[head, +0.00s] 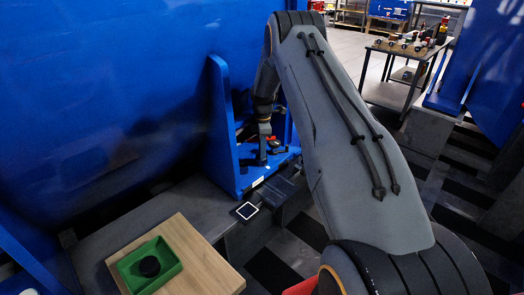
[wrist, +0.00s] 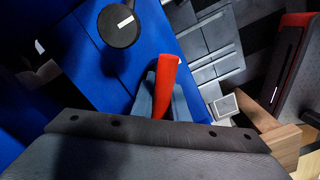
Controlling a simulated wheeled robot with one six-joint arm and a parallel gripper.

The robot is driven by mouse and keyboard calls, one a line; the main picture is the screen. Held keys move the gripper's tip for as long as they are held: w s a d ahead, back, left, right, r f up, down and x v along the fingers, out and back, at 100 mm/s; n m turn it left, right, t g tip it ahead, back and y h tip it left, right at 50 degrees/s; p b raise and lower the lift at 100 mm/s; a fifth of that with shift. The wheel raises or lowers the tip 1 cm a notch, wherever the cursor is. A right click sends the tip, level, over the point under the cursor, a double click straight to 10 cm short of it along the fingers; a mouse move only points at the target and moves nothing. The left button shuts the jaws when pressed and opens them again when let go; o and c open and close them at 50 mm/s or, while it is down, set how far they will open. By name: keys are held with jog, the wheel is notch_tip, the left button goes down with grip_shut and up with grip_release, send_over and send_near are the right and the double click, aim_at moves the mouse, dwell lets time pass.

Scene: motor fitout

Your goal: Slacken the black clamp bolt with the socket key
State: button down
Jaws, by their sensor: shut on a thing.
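My gripper (head: 264,130) reaches down at the blue bracket (head: 222,125) in the head view. It is shut on a red-handled tool, which I take for the socket key (wrist: 166,75); the handle stands up between the jaws in the wrist view. A small red part of it also shows beside the gripper in the head view (head: 271,138). A round black piece with a white mark (wrist: 120,25) is at the upper left of the wrist view, apart from the red handle. I cannot tell whether it is the clamp bolt. The key's socket end is hidden.
A white-edged dark square (head: 247,210) lies near the bracket. Blue walls stand behind and left. A cart with items (head: 402,58) is at far right.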

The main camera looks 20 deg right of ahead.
jog(key=shift+r+m, duration=0.1)
jog(key=shift+m, duration=0.2)
jog(key=shift+r, duration=0.15)
jog(key=shift+r+p, duration=1.55)
jog(key=shift+r, duration=2.05)
